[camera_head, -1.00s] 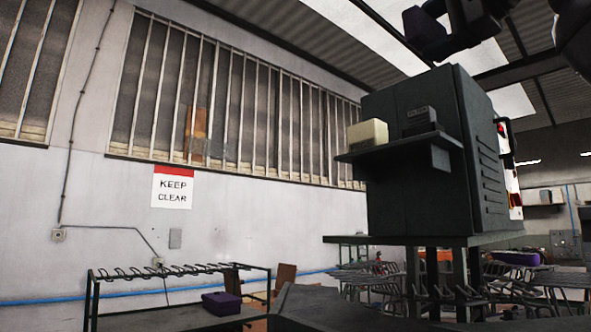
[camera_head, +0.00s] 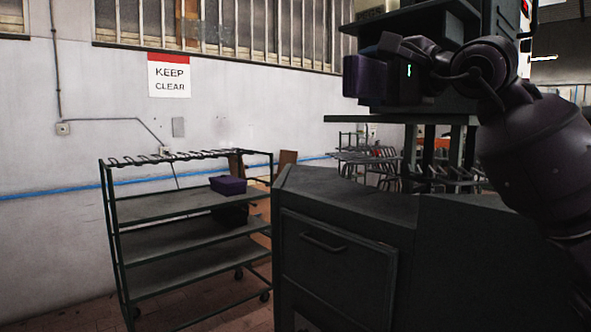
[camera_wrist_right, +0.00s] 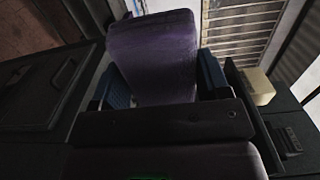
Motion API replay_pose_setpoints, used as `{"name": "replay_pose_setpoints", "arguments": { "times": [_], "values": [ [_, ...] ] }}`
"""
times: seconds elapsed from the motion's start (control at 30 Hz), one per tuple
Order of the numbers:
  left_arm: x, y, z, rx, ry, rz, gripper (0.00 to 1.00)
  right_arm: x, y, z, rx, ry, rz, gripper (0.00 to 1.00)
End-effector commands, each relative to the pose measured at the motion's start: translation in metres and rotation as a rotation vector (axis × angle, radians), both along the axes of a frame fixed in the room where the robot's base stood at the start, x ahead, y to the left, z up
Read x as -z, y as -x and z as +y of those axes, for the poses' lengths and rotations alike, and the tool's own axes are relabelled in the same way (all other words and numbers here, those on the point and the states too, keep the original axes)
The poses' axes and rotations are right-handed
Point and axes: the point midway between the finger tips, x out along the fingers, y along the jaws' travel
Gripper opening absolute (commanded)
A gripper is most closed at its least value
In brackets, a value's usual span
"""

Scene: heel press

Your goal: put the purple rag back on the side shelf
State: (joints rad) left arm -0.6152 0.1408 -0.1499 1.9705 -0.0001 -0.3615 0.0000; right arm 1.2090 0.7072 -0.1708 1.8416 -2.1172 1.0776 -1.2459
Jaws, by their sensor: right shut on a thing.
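The purple rag (camera_head: 365,77), a folded block-like bundle, is held in my right gripper (camera_head: 378,62). In the right wrist view the rag (camera_wrist_right: 152,58) sits between the two blue fingers, which are shut on it. The side shelf (camera_head: 408,17) juts from the dark cabinet at the top right, just above the rag in the picture; its top is partly cut off. In the right wrist view a cream block (camera_wrist_right: 258,86) and a dark ribbed box (camera_wrist_right: 284,140) are by the cabinet at the right. My left gripper is not in view.
A wheeled rack (camera_head: 165,205) stands by the wall with a purple box (camera_head: 228,185) on its upper tier. A dark counter with a drawer (camera_head: 333,262) fills the lower middle.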

Motion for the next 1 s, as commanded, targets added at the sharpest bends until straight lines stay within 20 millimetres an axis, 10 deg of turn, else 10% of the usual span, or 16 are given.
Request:
{"name": "replay_pose_setpoints", "arguments": {
  "times": [1.0],
  "values": [
    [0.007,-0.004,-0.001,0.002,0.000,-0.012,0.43,0.307,0.041,-0.030,0.081,0.000,0.006,0.51]
  ]
}}
